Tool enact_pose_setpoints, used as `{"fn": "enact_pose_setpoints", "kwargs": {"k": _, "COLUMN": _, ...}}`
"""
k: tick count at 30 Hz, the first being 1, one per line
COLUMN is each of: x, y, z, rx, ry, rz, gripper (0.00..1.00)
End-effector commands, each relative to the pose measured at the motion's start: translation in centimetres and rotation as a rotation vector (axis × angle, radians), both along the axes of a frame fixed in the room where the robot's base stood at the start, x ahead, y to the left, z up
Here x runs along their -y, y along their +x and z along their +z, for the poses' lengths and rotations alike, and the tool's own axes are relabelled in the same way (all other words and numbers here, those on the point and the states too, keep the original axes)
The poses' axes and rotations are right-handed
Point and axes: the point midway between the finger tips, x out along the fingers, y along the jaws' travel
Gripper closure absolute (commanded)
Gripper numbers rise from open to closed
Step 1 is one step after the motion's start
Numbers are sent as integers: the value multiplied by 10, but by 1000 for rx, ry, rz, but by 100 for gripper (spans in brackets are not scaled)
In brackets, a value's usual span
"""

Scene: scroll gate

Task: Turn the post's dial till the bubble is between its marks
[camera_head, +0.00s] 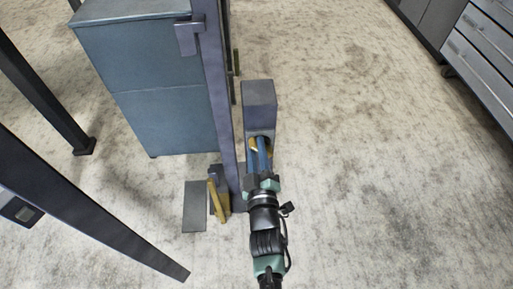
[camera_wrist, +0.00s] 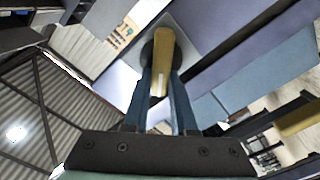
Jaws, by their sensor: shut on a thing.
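The post (camera_head: 259,95) is a grey-purple block beside a tall dark upright, near the middle of the head view. Its dial shows in the wrist view as a dark round disc with a yellow bar handle (camera_wrist: 163,52) across it. A bit of the yellow handle (camera_head: 254,145) also shows in the head view beside my fingers. My gripper (camera_head: 262,146) has blue fingers, and in the wrist view the gripper (camera_wrist: 162,84) is shut with a finger on each side of the yellow handle. I cannot make out the bubble or its marks in either view.
A tall dark upright (camera_head: 216,85) stands just left of the post. A blue-grey cabinet (camera_head: 160,110) is behind it. A second yellow handle (camera_head: 214,198) sits low to the left of my gripper, by a flat grey plate (camera_head: 194,207). Open floor lies to the right.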

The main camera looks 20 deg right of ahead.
Motion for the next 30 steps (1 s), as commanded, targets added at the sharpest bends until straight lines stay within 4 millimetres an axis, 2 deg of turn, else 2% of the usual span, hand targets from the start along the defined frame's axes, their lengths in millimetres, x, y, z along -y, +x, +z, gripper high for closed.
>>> {"fn": "enact_pose_setpoints", "kwargs": {"k": 6, "x": 1, "y": 0, "z": 7, "rx": 44, "ry": 162, "rz": 2, "gripper": 100}}
{"fn": "enact_pose_setpoints", "kwargs": {"k": 12, "x": 5, "y": -2, "z": 6, "rx": 95, "ry": 338, "rz": 1, "gripper": 100}}
{"fn": "enact_pose_setpoints", "kwargs": {"k": 23, "x": 6, "y": -2, "z": 3, "rx": 107, "ry": 371, "rz": 0, "gripper": 100}}
{"fn": "enact_pose_setpoints", "kwargs": {"k": 24, "x": 6, "y": -2, "z": 3, "rx": 107, "ry": 371, "rz": 0, "gripper": 70}}
{"fn": "enact_pose_setpoints", "kwargs": {"k": 28, "x": 6, "y": -2, "z": 3, "rx": 106, "ry": 370, "rz": 0, "gripper": 46}}
{"fn": "enact_pose_setpoints", "kwargs": {"k": 30, "x": 6, "y": -2, "z": 4, "rx": 106, "ry": 369, "rz": 0, "gripper": 45}}
